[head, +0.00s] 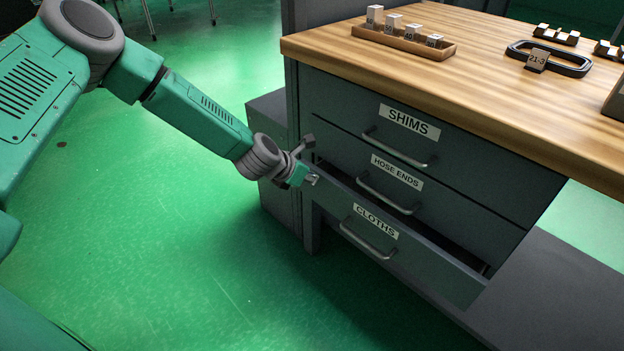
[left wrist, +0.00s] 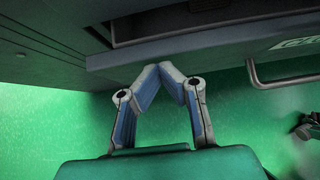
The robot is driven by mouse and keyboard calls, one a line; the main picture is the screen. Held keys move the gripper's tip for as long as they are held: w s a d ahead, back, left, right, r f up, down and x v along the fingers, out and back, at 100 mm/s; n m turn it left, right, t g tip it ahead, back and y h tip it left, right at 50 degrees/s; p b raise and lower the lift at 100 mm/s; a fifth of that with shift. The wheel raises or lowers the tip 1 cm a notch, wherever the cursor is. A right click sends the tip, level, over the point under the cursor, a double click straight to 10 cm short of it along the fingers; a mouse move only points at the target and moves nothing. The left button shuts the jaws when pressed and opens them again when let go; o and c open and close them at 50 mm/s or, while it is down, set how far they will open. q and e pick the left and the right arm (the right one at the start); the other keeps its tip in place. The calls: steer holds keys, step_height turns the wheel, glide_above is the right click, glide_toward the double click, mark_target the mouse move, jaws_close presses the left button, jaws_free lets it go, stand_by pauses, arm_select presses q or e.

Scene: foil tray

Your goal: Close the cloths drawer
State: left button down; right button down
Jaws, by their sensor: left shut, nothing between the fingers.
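The cloths drawer (head: 432,270) is the lowest drawer of the grey cabinet. It stands partly open, with a dark gap above its front panel. Its bar handle (head: 368,240) sits under the CLOTHS label (head: 376,221). My left gripper (head: 312,180) is at the upper left corner of the drawer front. In the left wrist view my left gripper (left wrist: 170,68) is shut and empty, its fingertips meeting at the drawer front's edge (left wrist: 200,62). I cannot tell whether they touch it. The handle also shows in the left wrist view (left wrist: 285,80).
The shims drawer (head: 455,180) and hose ends drawer (head: 440,213) above look shut. The wooden top (head: 480,55) holds a block tray (head: 400,42) and a black ring with a 21-3 tag (head: 560,62).

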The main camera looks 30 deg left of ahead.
mark_target(322, 173)
arm_select(q)
steer(key=w+d, duration=0.1)
steer(key=w, duration=0.1)
steer(key=shift+w+d+r, duration=0.1)
steer(key=shift+w+d, duration=0.2)
steer(key=shift+d, duration=0.1)
steer(key=shift+a, duration=0.25)
steer(key=shift+s+a, duration=0.1)
